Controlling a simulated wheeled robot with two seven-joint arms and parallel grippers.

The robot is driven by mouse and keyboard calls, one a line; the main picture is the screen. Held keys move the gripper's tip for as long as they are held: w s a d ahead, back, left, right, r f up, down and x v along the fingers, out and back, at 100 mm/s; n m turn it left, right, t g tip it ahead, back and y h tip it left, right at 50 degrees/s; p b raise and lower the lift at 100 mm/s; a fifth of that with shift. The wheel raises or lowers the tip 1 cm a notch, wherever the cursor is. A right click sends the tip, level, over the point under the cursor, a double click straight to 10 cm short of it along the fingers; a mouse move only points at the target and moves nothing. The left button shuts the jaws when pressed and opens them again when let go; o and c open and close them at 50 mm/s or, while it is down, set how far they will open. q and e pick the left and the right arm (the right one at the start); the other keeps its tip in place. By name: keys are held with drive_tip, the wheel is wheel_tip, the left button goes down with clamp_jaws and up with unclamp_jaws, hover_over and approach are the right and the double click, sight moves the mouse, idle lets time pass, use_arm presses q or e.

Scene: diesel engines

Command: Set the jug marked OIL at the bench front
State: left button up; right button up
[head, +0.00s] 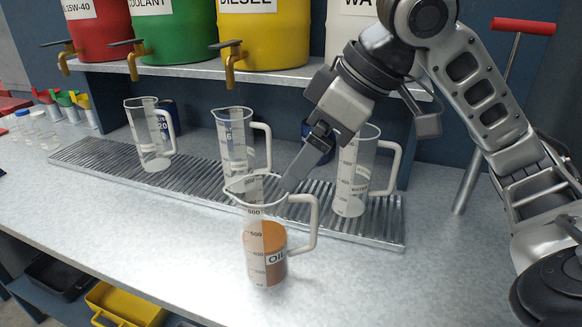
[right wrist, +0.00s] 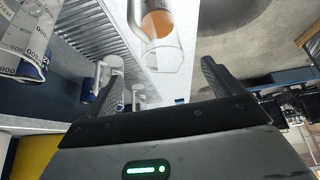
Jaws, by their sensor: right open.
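The clear jug marked OIL (head: 266,262) stands upright on the bench top in front of the drip grating, with amber liquid in its lower part and its white handle to the right. It also shows at the top of the right wrist view (right wrist: 160,22). My right gripper (head: 290,182) is open, just behind and above the jug's rim and handle. I cannot tell whether a finger touches the jug. In the right wrist view my right gripper's fingers (right wrist: 161,90) are spread with nothing held between them. My left gripper is out of view.
Three other clear jugs stand on the drip grating (head: 386,231): left (head: 148,140), middle (head: 232,145) and right (head: 352,180). Coloured drums with taps stand on the shelf above. The bench front (head: 150,235) is clear left of the jug.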

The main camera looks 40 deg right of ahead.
sight(277, 179)
drive_tip(key=shift+v, duration=1.2)
drive_tip(key=b+x, duration=0.2)
drive_tip(key=x, duration=1)
drive_tip(key=shift+f, duration=0.2)
wheel_tip(277, 179, up, 2)
drive_tip(key=shift+w+r+p, duration=0.1)
drive_tip(key=shift+r+p, duration=0.1)
drive_tip(key=shift+p, duration=0.15)
drive_tip(key=shift+r, duration=0.5)
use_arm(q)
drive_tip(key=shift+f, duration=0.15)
use_arm(e)
drive_tip(key=shift+f, duration=0.1)
